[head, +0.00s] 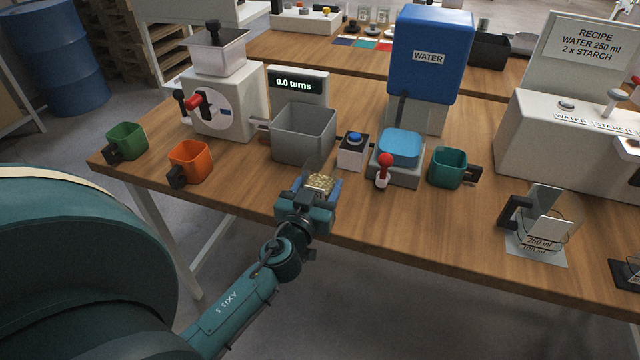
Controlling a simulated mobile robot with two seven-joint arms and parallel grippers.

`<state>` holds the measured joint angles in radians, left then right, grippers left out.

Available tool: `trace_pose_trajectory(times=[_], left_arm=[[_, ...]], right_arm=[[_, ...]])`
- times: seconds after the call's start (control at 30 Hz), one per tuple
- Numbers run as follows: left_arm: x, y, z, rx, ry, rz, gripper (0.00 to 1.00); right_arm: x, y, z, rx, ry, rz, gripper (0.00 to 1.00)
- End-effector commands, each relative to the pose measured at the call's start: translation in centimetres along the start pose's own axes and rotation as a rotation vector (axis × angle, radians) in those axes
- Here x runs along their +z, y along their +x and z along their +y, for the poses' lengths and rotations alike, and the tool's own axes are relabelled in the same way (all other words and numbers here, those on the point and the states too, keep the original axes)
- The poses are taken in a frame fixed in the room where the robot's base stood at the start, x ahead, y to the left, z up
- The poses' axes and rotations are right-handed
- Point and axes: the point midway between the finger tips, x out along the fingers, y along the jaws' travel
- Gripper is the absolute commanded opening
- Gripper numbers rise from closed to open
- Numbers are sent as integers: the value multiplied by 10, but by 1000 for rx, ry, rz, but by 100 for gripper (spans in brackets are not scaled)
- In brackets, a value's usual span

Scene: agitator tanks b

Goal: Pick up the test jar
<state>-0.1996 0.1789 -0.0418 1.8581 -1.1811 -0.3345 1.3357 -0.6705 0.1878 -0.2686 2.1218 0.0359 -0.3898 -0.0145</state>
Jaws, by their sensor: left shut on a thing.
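My left gripper (318,190) is at the front edge of the table, below the grey bin. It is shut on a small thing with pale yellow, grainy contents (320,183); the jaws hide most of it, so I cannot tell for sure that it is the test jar. A clear jug (552,228) with a black handle and a "250 ml" mark stands at the front right. Part of another clear vessel with a dark base (628,272) shows at the right edge. My right gripper is not in view.
Behind the gripper stand a grey bin (303,137), a blue-button box (352,152) and the water dispenser (430,55) with a red lever. Green (127,138), orange (190,160) and teal (447,167) cups stand nearby. The wooden tabletop (420,220) is clear at front centre.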

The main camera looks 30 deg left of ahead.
Motion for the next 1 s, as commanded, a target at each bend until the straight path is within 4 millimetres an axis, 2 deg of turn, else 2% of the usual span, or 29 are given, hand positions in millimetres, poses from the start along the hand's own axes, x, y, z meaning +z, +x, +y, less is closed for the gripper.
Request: trace_pose_trajectory(times=[0.03,0.23,0.67,1.0], left_arm=[[0,0,0,0,0,0,49],[-1,0,0,0,0,1,33],[-7,0,0,0,0,2,33],[-36,0,0,1,0,4,33]], right_arm=[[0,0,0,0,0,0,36],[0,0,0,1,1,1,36],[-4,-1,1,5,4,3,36],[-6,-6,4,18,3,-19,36]])
